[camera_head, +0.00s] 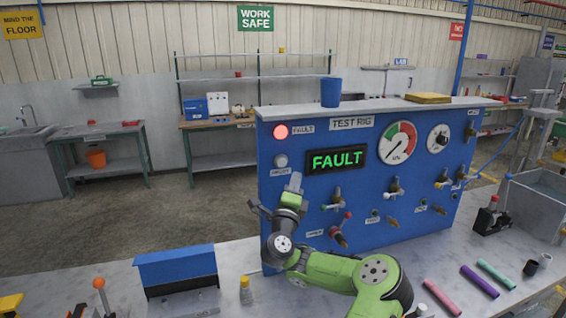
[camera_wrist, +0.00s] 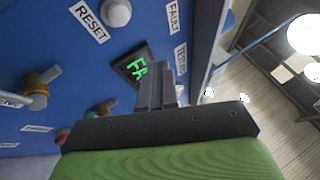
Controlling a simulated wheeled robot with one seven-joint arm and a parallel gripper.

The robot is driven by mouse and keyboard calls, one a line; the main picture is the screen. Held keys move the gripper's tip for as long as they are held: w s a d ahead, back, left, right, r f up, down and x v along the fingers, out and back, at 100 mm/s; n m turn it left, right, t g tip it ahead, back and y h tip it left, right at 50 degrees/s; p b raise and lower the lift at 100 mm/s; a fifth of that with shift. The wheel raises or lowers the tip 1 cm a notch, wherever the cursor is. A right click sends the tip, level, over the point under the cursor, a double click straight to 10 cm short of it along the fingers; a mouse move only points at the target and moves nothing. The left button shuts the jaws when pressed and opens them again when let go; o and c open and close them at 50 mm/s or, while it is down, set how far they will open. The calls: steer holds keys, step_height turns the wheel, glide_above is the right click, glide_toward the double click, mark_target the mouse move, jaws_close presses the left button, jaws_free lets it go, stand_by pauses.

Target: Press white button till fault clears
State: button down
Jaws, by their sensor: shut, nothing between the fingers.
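The white button (camera_head: 281,160) is on the upper left of the blue test rig panel (camera_head: 300,215), above a small label. In the wrist view the white button (camera_wrist: 117,12) is at the top, beside the RESET label (camera_wrist: 89,22). The red fault lamp (camera_head: 281,132) is lit, and the display (camera_head: 337,160) reads FAULT in green. My gripper (camera_head: 295,181) is shut and empty, pointing up just below and right of the button in the head view. In the wrist view my gripper's fingertips (camera_wrist: 159,70) are apart from the button, to its lower right.
The panel also carries dials (camera_head: 398,142), and several valves and levers, such as a red-knobbed one (camera_head: 341,230) right of my gripper. A blue cup (camera_head: 331,92) stands on top.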

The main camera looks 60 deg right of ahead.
mark_target(282, 163)
steer(key=w+d+p, duration=0.5)
steer(key=shift+w+d, duration=0.1)
steer(key=shift+w, duration=0.05)
stand_by(0.3)
steer(key=shift+p, duration=0.3)
stand_by(1.2)
steer(key=shift+w+d+p, duration=0.3)
